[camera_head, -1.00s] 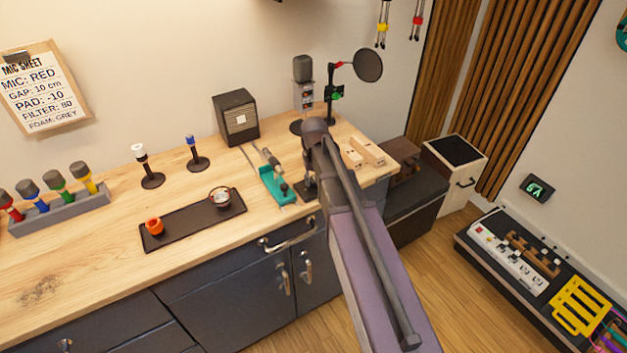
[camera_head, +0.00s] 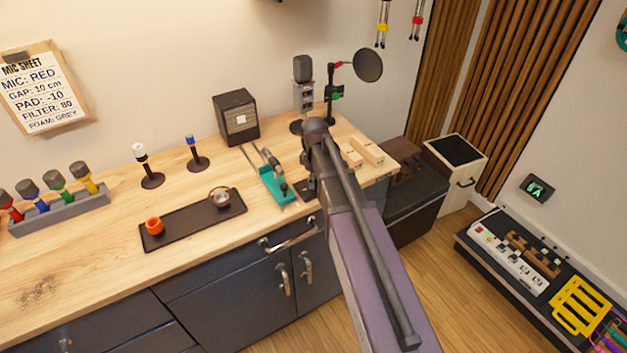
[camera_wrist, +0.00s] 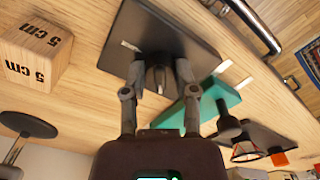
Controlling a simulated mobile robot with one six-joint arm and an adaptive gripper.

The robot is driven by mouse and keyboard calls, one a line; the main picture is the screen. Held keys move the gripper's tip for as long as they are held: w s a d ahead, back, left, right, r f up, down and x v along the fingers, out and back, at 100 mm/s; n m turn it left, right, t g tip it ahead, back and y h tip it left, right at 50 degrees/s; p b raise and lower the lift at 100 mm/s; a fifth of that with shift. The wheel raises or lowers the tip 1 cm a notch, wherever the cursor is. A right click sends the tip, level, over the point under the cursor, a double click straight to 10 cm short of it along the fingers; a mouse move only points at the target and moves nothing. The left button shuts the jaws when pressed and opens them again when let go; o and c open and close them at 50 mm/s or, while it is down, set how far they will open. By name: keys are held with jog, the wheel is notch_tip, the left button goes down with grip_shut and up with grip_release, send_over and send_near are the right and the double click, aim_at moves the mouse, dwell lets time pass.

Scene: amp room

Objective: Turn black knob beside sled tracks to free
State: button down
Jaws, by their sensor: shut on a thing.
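A black knob (camera_wrist: 158,79) stands on a dark flat plate (camera_wrist: 165,32) in the wrist view. My gripper (camera_wrist: 158,72) has one finger on each side of the knob and is shut on it. The knob's pointing direction is hard to read. A teal sled (camera_wrist: 210,102) lies beside the plate. In the head view the teal sled (camera_head: 272,186) sits with its tracks (camera_head: 249,158) on the wooden bench, just left of my gripper (camera_head: 310,188). There my arm hides the knob, and the plate (camera_head: 304,195) shows only in part.
Wooden blocks marked 5 cm (camera_wrist: 38,52) stand near the plate. A microphone (camera_head: 303,70) and pop filter (camera_head: 368,65) stand behind my arm. A black tray (camera_head: 185,222) with an orange cup (camera_head: 154,226) lies to the left.

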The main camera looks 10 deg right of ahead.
jog(key=n, duration=0.5)
jog(key=shift+s+n, duration=0.15)
jog(key=shift+n, duration=0.15)
jog(key=n, duration=0.5)
dwell(0.4)
jog(key=shift+c, duration=2)
grip_release()
jog(key=shift+m, duration=0.3)
